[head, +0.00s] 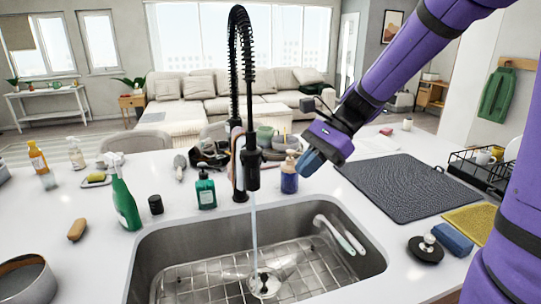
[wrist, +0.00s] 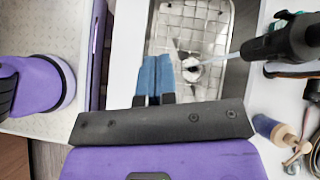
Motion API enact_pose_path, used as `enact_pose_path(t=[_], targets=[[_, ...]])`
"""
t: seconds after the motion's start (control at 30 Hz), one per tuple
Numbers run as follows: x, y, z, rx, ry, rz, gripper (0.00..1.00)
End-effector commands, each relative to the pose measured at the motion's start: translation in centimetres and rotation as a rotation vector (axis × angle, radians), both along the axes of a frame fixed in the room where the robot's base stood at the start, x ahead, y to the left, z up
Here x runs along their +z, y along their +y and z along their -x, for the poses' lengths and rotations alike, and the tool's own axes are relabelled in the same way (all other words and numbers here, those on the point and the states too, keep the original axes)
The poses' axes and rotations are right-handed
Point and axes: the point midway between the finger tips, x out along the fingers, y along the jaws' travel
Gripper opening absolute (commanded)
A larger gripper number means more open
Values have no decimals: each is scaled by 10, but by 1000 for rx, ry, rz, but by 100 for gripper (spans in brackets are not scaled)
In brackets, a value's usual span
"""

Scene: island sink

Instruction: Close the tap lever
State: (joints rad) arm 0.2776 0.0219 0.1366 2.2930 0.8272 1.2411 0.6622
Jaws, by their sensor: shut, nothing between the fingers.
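The black tap (head: 246,60) with a coiled spring neck stands behind the sink. A water stream (head: 254,220) runs from its spout into the basin. I cannot clearly make out the tap lever. My gripper (head: 306,164) is to the right of the tap, above the back of the sink, apart from the tap, with its blue fingers shut and empty. In the wrist view, the gripper's fingers (wrist: 155,72) are over the sink, and the tap spout (wrist: 280,42) is at the upper right.
The steel sink (head: 150,252) has a wire rack and a brush on its right side. A blue soap bottle (head: 289,178) stands near my gripper. A green spray bottle (head: 124,200) and a green pump bottle (head: 206,190) stand left. A dark drying mat (head: 405,185) lies right.

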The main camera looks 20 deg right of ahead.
Motion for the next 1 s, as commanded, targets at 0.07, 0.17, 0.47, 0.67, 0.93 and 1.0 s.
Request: enact_pose_path(t=[0.07, 0.17, 0.47, 0.67, 0.93, 1.0], targets=[[-11, -1, -21, -90, 109, -88, 0], [-23, -2, -46, -205, 245, -202, 0], [-66, -26, -125, -517, 650, -568, 0], [-104, -57, -172, -691, 909, -833, 0], [-147, -96, -209, -821, 1135, -1101, 0], [-152, -101, -213, -834, 1162, -1134, 0]])
